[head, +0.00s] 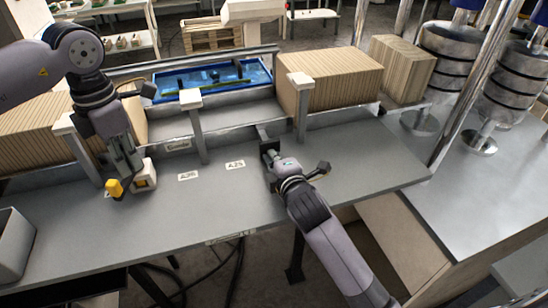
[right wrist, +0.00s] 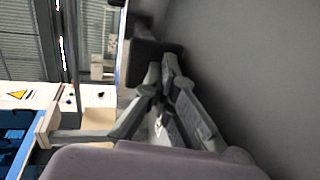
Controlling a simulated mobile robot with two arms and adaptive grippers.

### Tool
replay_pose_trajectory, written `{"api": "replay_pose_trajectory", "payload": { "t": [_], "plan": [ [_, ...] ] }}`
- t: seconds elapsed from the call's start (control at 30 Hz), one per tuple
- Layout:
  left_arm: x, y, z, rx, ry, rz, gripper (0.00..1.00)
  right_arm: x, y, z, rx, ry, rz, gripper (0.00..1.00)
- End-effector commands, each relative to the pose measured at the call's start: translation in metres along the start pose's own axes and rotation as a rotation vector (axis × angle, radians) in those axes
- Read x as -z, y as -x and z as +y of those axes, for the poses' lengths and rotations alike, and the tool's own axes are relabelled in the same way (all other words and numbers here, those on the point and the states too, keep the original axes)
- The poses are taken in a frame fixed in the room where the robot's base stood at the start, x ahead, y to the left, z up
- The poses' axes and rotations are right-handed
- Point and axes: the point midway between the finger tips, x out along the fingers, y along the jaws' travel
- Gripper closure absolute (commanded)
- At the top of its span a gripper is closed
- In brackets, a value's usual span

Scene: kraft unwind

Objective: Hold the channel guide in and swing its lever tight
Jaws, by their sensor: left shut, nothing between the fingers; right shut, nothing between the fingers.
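A cream block (head: 146,174) with a yellow lever-like piece (head: 115,187) sits on the grey bench at the left. I cannot tell for sure whether these are the channel guide and its lever. My left gripper (head: 130,172) reaches down right beside them, shut and empty; its fingertips are partly hidden, so contact is unclear. My right gripper (head: 270,150) is shut and empty, low over the bench by the rail between two posts. Its linked fingers also show in the right wrist view (right wrist: 160,105), close to the grey bench surface.
Cream-capped posts (head: 190,99) stand along the bench's back rail. Corrugated kraft stacks (head: 330,80) lie behind it, with a blue tray (head: 180,94) between. Labels lie on the bench. A grey bin (head: 14,245) stands at the left. The front bench (head: 225,205) is clear.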

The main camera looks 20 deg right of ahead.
Motion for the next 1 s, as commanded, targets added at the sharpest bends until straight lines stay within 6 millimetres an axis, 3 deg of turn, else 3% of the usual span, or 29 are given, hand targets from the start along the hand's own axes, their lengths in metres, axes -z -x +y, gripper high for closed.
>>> {"api": "replay_pose_trajectory", "payload": {
  "t": [1.0],
  "plan": [
    [0.000, -0.034, 0.000, 0.001, 0.000, 0.001, 1.00, 0.000, 0.000, 0.000, 0.000, 0.000, 0.000, 1.00]
  ]
}}
